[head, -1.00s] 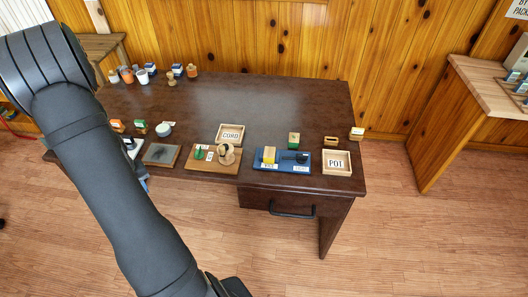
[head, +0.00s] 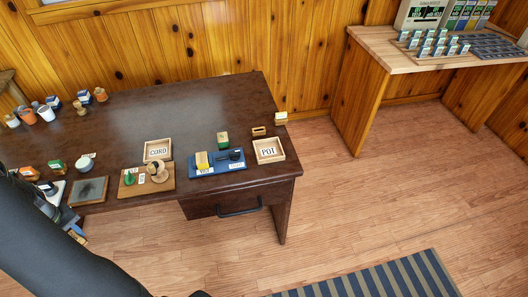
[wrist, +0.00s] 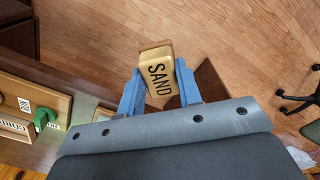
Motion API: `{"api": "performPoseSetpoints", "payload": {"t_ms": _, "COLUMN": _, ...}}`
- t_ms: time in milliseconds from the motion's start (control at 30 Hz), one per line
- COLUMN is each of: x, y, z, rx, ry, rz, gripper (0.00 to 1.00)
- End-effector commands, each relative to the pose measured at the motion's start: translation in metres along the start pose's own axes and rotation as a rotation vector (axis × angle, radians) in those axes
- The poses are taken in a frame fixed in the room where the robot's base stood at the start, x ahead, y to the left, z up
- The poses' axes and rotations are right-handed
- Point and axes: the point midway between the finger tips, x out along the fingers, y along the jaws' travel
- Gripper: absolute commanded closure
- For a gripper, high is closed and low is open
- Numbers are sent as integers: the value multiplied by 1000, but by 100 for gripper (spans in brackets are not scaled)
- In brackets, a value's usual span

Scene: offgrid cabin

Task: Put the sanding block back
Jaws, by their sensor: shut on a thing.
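The sanding block (wrist: 158,75), tan with a brown end and the word SAND on its face, is between the two blue fingers of my gripper (wrist: 160,92) in the wrist view. The fingers are shut on its sides. It is held off the desk, with floor showing behind it. In the head view, the blue fingers (head: 76,234) show small at the desk's front left edge, partly hidden by my arm. Labelled items stand along the front of the dark desk (head: 190,110); I cannot tell which spot is the block's own.
A blue tray (head: 230,167) holds a yellow block and a dark tool. A wooden board (head: 130,189), the CORD box (head: 157,150), the POT box (head: 269,150) and a grey pad (head: 88,190) stand nearby. The desk's middle is clear. A light side table (head: 385,60) stands right.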

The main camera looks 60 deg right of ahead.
Motion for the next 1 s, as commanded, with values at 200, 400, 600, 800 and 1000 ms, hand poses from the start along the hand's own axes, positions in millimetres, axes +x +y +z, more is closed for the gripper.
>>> {"api": "performPoseSetpoints", "payload": {"t_ms": 200, "x": 0, "y": 0, "z": 0, "rx": 0, "ry": 0, "rz": 0, "gripper": 100}}
{"api": "performPoseSetpoints", "payload": {"t_ms": 400, "x": 0, "y": 2, "z": 0, "rx": 5, "ry": 0, "rz": 0, "gripper": 100}}
{"api": "performPoseSetpoints", "payload": {"t_ms": 600, "x": -2, "y": 34, "z": 4, "rx": 125, "ry": 0, "rz": 0, "gripper": 100}}
{"api": "performPoseSetpoints", "payload": {"t_ms": 800, "x": -7, "y": 104, "z": 21, "rx": 400, "ry": 1, "rz": 0, "gripper": 100}}
{"api": "performPoseSetpoints", "payload": {"t_ms": 1000, "x": -15, "y": 174, "z": 49, "rx": 694, "ry": 1, "rz": 0, "gripper": 100}}
